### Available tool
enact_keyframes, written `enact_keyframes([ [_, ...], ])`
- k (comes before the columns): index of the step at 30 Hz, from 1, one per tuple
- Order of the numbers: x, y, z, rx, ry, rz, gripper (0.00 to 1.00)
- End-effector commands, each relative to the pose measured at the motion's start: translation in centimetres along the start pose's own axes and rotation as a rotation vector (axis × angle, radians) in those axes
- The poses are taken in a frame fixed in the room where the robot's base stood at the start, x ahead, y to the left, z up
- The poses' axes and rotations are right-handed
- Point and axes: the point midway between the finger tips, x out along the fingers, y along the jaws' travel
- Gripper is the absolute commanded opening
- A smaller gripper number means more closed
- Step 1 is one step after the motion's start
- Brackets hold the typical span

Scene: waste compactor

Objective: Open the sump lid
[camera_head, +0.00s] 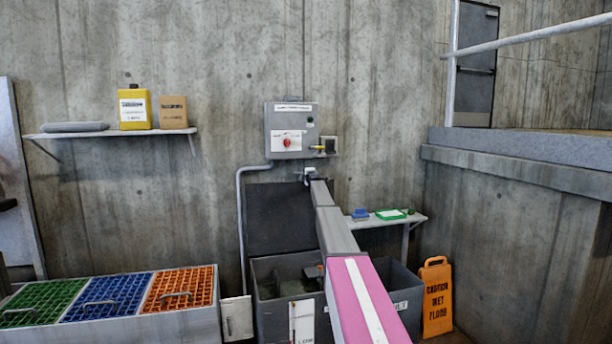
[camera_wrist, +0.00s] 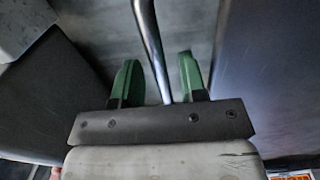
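A dark grey open-topped box (camera_head: 267,322) with a partly hidden white label stands below the wall panel, and its inside shows. A dark flat panel (camera_head: 275,220) stands upright against the wall at its back edge and looks like the raised lid; I cannot confirm that it is the sump lid. My gripper (camera_head: 309,175) is at this panel's top right corner. In the wrist view, my gripper's green fingers (camera_wrist: 158,82) are apart, with a bent metal bar (camera_wrist: 148,32) running between them. The bar does not visibly touch either finger, and I cannot tell what it belongs to.
A control box (camera_head: 291,125) with a red knob is on the wall just above my gripper. A conduit (camera_head: 240,220) runs down to the left. Green, blue and orange grates (camera_head: 107,296) lie left. A small shelf (camera_head: 415,219) and an orange wet-floor sign (camera_head: 437,300) are right.

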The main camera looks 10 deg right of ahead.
Motion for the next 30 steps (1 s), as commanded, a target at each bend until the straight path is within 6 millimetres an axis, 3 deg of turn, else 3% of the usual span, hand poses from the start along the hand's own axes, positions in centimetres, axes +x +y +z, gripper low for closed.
enact_keyframes([
  [16, -9.2, 0.0, -0.1, -0.002, 0.001, 0.0, 0.39],
  [21, -10.3, 0.0, -0.1, -0.002, 0.001, 0.0, 0.39],
  [30, -10.3, -0.1, -0.1, 0.0, -0.001, 0.0, 0.39],
])
